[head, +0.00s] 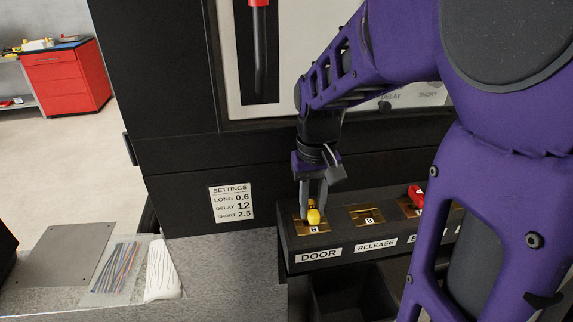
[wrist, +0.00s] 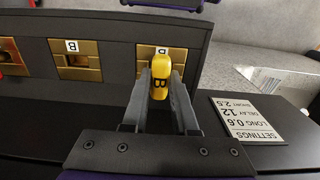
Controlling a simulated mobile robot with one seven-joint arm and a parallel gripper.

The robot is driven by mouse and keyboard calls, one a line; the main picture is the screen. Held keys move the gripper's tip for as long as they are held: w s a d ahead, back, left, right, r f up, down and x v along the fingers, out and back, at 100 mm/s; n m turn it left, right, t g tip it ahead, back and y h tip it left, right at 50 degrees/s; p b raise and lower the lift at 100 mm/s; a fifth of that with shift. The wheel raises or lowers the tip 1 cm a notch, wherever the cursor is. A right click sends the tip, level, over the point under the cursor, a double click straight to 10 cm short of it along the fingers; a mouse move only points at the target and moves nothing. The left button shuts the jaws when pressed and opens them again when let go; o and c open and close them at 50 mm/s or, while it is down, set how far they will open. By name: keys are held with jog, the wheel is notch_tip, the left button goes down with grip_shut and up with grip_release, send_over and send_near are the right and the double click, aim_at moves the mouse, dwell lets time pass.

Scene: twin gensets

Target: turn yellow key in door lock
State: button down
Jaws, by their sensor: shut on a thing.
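The yellow key (head: 313,216) stands at the brass door lock (head: 299,229), above the DOOR label (head: 319,255). My gripper (head: 314,200) points down at the lock and is shut on the key. The lock plate (wrist: 170,54) shows behind the key in the wrist view. The fingers and the key's head hide the keyhole, so I cannot tell how deep the key sits or its exact turn.
A second brass lock (head: 366,215) above the RELEASE label is empty. A red key (head: 416,194) stands in another lock further right. A settings label (head: 232,204) is on the dark panel. A white glove (head: 162,272) and bagged cables (head: 116,270) lie on the bench at left.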

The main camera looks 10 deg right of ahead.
aim_at(312, 207)
dwell(0.3)
jog(key=c, duration=0.6)
grip_release()
notch_tip(312, 207, up, 3)
jog(key=p, duration=0.2)
jog(key=shift+r+p, duration=0.1)
jog(key=shift+p, duration=0.3)
notch_tip(312, 207, up, 2)
jog(key=shift+r+p, duration=0.1)
jog(key=shift+p, duration=0.4)
jog(key=shift+r, duration=1.05)
jog(key=shift+s, duration=0.1)
